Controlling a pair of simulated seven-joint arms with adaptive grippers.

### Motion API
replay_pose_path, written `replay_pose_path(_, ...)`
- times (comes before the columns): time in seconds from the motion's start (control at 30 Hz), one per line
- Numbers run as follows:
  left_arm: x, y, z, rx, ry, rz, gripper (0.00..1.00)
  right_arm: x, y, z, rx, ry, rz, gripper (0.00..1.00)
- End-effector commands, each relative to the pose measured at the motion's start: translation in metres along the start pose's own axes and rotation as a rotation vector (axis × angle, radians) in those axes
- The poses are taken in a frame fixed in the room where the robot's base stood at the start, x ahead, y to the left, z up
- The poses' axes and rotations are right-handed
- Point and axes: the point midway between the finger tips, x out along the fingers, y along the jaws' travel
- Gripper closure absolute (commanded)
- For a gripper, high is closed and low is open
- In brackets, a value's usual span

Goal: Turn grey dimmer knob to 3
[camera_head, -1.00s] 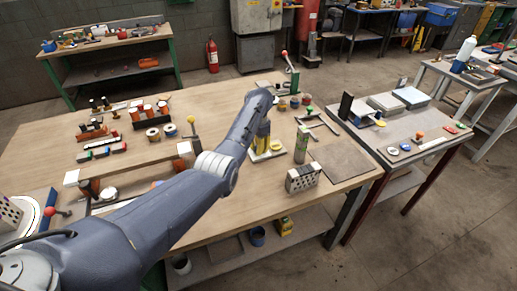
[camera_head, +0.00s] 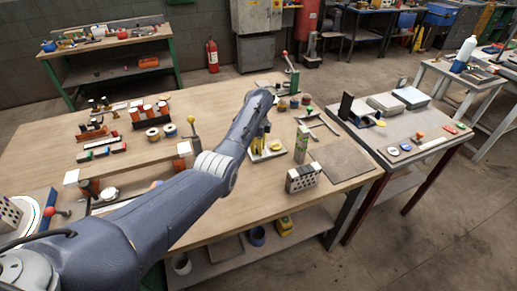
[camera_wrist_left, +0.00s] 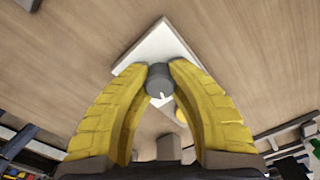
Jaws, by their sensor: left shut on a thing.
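The grey dimmer knob (camera_wrist_left: 160,81) is a short dark grey cylinder with a small white mark. It sits on a white square plate (camera_wrist_left: 150,47) on the workbench. My left gripper (camera_wrist_left: 160,70) has yellow fingers, shut on the knob with one tip at each side. In the head view my left gripper (camera_head: 262,137) points down at the pale plate (camera_head: 268,155), and the knob is hidden there. I cannot read any numbers on the plate. My right gripper is out of view.
A flat brown board (camera_head: 342,159) lies further right. The wooden bench is clear in front of the plate.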

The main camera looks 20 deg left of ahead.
Motion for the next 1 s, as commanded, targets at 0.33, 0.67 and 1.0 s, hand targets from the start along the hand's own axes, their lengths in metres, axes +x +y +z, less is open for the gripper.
replay_pose_path(0.33,-0.0011,-0.0007,-0.0009,0.102,0.002,-0.002,1.0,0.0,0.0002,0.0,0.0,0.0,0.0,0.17)
replay_pose_path(0.67,-0.0011,-0.0006,-0.0011,0.116,0.002,-0.002,1.0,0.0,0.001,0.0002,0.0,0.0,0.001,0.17)
replay_pose_path(1.0,-0.0008,-0.0004,-0.001,0.115,0.002,-0.002,0.61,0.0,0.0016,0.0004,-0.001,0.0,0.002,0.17)
